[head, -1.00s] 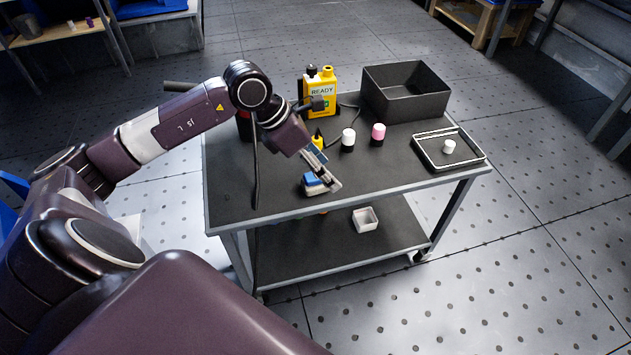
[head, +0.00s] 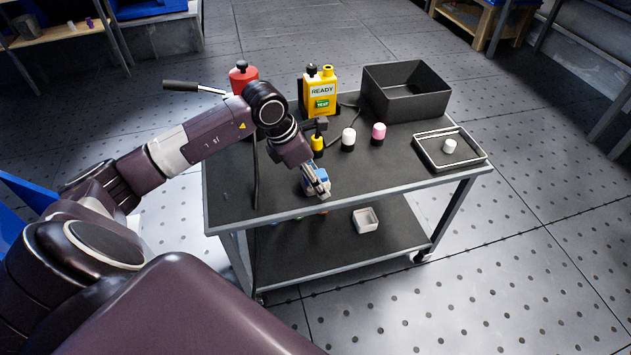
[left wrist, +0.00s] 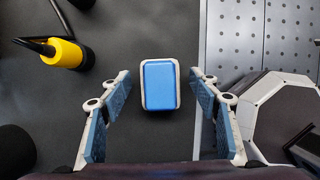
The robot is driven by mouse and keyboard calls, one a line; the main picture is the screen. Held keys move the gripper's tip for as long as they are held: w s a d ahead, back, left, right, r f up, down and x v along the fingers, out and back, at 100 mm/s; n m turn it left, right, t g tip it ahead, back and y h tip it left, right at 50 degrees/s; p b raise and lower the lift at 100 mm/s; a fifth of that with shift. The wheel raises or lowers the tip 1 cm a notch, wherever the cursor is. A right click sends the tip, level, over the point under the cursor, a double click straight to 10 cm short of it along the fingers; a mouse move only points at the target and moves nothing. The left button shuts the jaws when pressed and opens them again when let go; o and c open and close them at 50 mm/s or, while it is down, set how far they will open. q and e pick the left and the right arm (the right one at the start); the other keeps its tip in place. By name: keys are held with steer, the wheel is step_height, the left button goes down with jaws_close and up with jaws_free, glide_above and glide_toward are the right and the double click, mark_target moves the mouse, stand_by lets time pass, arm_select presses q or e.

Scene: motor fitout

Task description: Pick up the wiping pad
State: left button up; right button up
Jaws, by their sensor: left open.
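The wiping pad (left wrist: 160,85) is a small block with a blue top and a pale edge, lying on the dark cart top. In the left wrist view it sits between the two open fingers of my left gripper (left wrist: 160,110), with a gap on each side. In the head view my left gripper (head: 322,188) hangs directly over the pad (head: 308,186) near the cart's front edge and hides most of it. My right gripper is in neither view.
The cart (head: 235,195) also holds a yellow tester (head: 320,92), a red container (head: 243,75), a black bin (head: 405,92), a shallow tray (head: 474,157) and white, pink and yellow-capped bottles. A small white box (head: 365,220) stands on the lower shelf.

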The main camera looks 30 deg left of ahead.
arm_select(q)
steer(key=shift+c, duration=0.6)
steer(key=c, duration=1.1)
steer(key=shift+r, duration=0.15)
